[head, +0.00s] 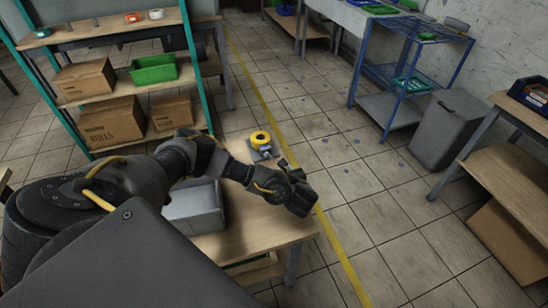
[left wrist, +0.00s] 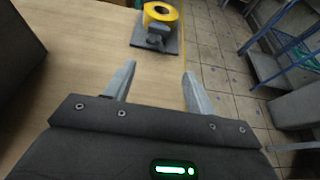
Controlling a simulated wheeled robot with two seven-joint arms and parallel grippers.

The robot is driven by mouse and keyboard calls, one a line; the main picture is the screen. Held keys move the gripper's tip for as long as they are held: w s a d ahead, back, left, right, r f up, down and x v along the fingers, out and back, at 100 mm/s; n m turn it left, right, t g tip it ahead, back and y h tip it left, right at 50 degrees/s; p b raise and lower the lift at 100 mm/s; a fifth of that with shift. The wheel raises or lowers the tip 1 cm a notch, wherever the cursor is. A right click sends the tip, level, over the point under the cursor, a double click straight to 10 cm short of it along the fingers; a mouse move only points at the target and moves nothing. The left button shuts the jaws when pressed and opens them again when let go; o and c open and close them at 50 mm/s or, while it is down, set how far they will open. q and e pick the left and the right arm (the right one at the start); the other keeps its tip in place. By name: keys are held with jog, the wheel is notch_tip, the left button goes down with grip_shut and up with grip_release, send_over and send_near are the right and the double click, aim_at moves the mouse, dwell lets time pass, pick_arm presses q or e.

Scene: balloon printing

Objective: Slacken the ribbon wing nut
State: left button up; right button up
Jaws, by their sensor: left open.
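A yellow ring-shaped roll (head: 260,139), likely the ribbon, sits on a small grey stand at the far end of the wooden table. It also shows in the left wrist view (left wrist: 150,17), with a grey bracket-like part (left wrist: 157,36) in front of it on a dark base plate (left wrist: 139,43). The wing nut is too small to make out for sure. My left gripper (head: 300,203) is over the table's right part, nearer than the stand. In the left wrist view its fingers (left wrist: 157,80) are apart and empty, with the stand beyond them. My right gripper is not in view.
A grey box-shaped thing (head: 195,207) stands on the wooden table (head: 262,232), left of my left gripper. A shelf with cardboard boxes (head: 112,122) and a green bin (head: 154,69) stands behind. Open tiled floor lies right of the table, with a blue rack (head: 405,85) beyond.

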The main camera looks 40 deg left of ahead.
aim_at(268, 156)
pick_arm(q)
jog(key=shift+s+a+r, duration=0.1)
jog(key=shift+a+r, duration=0.05)
jog(key=shift+a, duration=0.15)
jog(key=x, duration=1)
jog(key=shift+a, duration=0.25)
jog(key=shift+c, duration=0.4)
grip_shut()
